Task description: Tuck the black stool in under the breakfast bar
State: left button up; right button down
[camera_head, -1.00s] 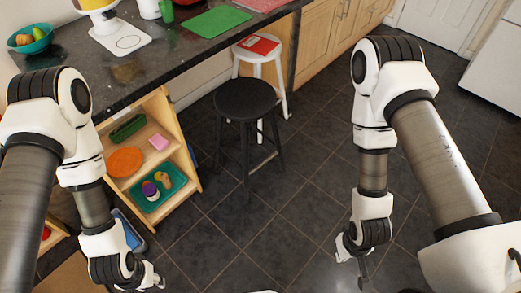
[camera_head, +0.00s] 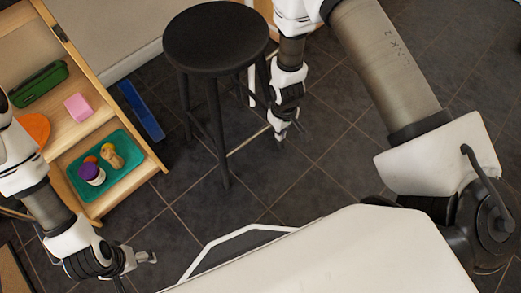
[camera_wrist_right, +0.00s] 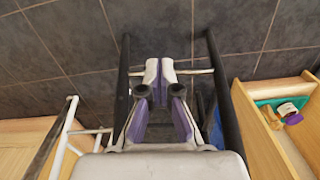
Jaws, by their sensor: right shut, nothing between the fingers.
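The black stool (camera_head: 215,38) stands upright on the dark tiled floor at the top middle of the head view, its round seat and legs showing. My right gripper (camera_head: 287,132) is shut and empty, low down just right of the stool's legs; I cannot tell whether it touches them. In the right wrist view the shut fingertips (camera_wrist_right: 160,73) appear between two black stool legs (camera_wrist_right: 229,105), with a pale crossbar behind them. My left gripper (camera_head: 143,258) is at lower left, away from the stool; its opening is unclear. The breakfast bar's countertop is out of the head view.
A wooden shelf unit (camera_head: 152,168) with a teal tray (camera_head: 128,152) stands left of the stool. A blue object (camera_head: 141,110) lies between them. White stool legs (camera_wrist_right: 65,137) show at left in the wrist view. Floor to the right is clear.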

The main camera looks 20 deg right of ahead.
pick_arm(q)
notch_tip(320, 180, down, 22)
jog(key=b, duration=1.7)
jog(key=shift+w, duration=0.15)
pick_arm(e)
jog(key=w+f, duration=0.5)
jog(key=f, duration=0.4)
jog(key=w+a+f+n, duration=0.1)
jog(key=w+f, duration=0.5)
jog(key=f, duration=0.4)
jog(key=shift+a+f, duration=0.15)
jog(key=shift+a, duration=0.1)
pick_arm(q)
jog(key=shift+r, duration=0.15)
